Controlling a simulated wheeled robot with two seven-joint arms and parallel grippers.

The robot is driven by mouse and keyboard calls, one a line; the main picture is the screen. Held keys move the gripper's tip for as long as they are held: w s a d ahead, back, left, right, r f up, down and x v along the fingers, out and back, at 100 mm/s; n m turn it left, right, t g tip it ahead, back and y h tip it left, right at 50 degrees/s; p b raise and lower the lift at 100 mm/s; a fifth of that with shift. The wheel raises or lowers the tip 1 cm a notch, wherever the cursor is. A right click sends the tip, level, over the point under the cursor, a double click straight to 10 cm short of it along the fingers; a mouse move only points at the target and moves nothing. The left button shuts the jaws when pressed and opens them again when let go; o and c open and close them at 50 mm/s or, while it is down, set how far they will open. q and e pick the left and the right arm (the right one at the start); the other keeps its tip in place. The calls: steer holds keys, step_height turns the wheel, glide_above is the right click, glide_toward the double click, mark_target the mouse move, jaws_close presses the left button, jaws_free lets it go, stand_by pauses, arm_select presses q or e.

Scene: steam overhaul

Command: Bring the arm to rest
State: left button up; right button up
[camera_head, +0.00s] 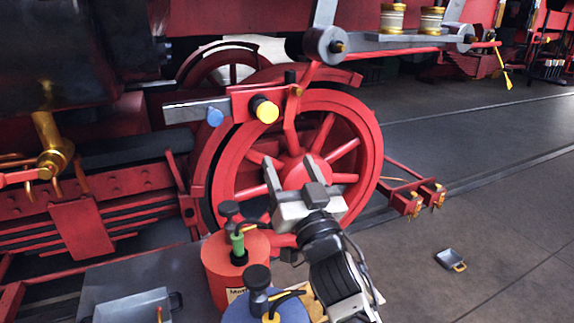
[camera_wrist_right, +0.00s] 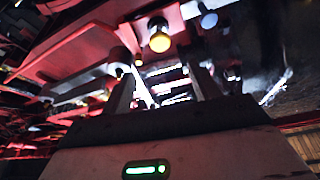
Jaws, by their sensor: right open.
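My right gripper (camera_head: 296,178) is open and empty in the head view, in front of the lower part of the large red spoked wheel (camera_head: 372,150). Its two fingers point up and away from me, apart from each other. In the right wrist view the two fingers (camera_wrist_right: 160,88) stand apart with nothing held between them. The right arm comes in from the bottom of the head view. I cannot tell whether the gripper touches the wheel. My left gripper is not in either view.
A red can (camera_head: 222,268) and a blue can (camera_head: 262,310) with dark tops stand left of my right arm. A grey tray (camera_head: 135,308) lies at the bottom left. The floor there is mostly clear.

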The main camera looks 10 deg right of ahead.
steer(key=s+d+f+n+g, duration=0.1)
steer(key=s+f+g, duration=0.3)
steer(key=f, duration=0.6)
steer(key=s+d+f+g, duration=0.1)
steer(key=s+f+g, duration=0.1)
steer(key=s+f, duration=0.65)
steer(key=s+f+n+g, duration=0.2)
steer(key=s+f+g, duration=0.3)
steer(key=s+f, duration=0.6)
step_height(320, 180, down, 3)
steer(key=shift+a+r+g, duration=0.15)
steer(key=shift+r+g, duration=0.05)
steer(key=shift+g, duration=0.1)
